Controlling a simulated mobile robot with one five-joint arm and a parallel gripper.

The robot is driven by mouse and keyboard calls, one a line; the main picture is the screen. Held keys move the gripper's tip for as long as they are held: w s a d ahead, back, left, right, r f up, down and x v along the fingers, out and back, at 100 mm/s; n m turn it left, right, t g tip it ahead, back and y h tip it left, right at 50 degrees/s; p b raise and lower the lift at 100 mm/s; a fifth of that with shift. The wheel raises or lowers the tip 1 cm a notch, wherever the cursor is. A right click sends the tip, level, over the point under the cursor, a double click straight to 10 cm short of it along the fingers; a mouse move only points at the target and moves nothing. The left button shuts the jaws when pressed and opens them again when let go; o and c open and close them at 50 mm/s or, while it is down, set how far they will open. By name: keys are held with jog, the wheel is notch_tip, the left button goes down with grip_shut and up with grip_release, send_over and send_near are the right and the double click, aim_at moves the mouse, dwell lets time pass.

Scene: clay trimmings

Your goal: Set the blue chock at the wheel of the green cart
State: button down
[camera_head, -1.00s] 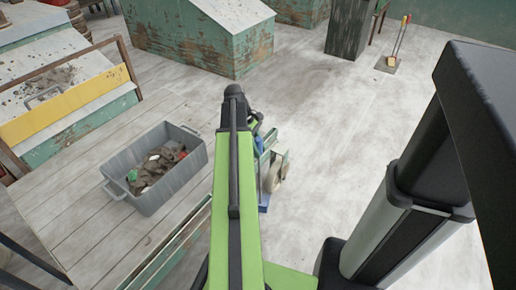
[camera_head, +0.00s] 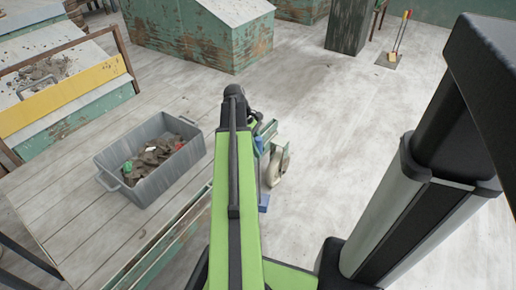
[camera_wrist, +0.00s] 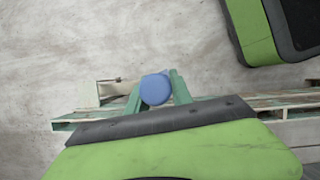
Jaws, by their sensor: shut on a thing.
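My gripper (camera_head: 264,137) is at the end of my green arm, shut on the blue chock. In the wrist view its two teal fingers (camera_wrist: 157,90) stand either side of the chock's round blue part (camera_wrist: 155,88). A pale wheel (camera_head: 277,166) in a teal mount stands just below the gripper in the head view. A small blue patch (camera_head: 264,203) shows low beside it; I cannot tell whether it belongs to the chock. The green cart's teal edge (camera_head: 160,246) runs along the left of my arm. My arm hides part of the wheel area, so contact is unclear.
A grey crate (camera_head: 120,187) with scraps stands on pale planks at left. A worn green bin (camera_head: 195,45) and a dark post (camera_head: 350,24) stand at the back. The pale floor right of the wheel is clear.

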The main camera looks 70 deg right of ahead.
jog(key=shift+w+f, duration=0.1)
jog(key=shift+f, duration=0.1)
jog(key=c, duration=1)
grip_release()
jog(key=shift+c, duration=0.2)
jog(key=p+v, duration=1.6)
jog(key=v, duration=0.1)
jog(key=shift+r, duration=0.2)
